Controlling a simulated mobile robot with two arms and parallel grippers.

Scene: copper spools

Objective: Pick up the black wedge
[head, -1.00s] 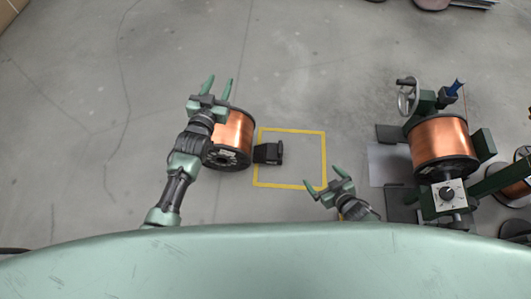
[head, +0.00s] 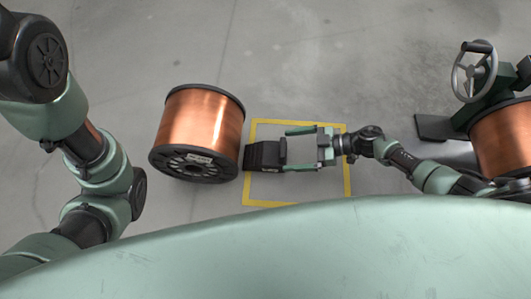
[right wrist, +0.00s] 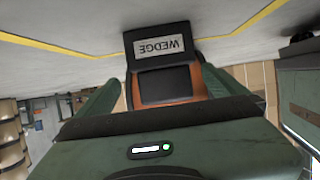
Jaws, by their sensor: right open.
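The black wedge (head: 262,156) lies on the floor at the left side of a yellow-outlined square, close beside a copper spool (head: 200,121). My right gripper (head: 284,149) comes in from the right with its two green fingers apart. The fingertips are around the wedge's right end, one on each side. In the right wrist view the wedge (right wrist: 158,48) shows its upside-down WEDGE label between the open fingers (right wrist: 160,70). I cannot tell whether the fingers touch it. My left arm shows at the left, but its gripper is out of view.
The yellow floor outline (head: 347,180) surrounds the right gripper's hand. A green machine with a handwheel (head: 474,72) and another copper spool (head: 505,138) stand at the right. The grey floor behind the near spool is clear.

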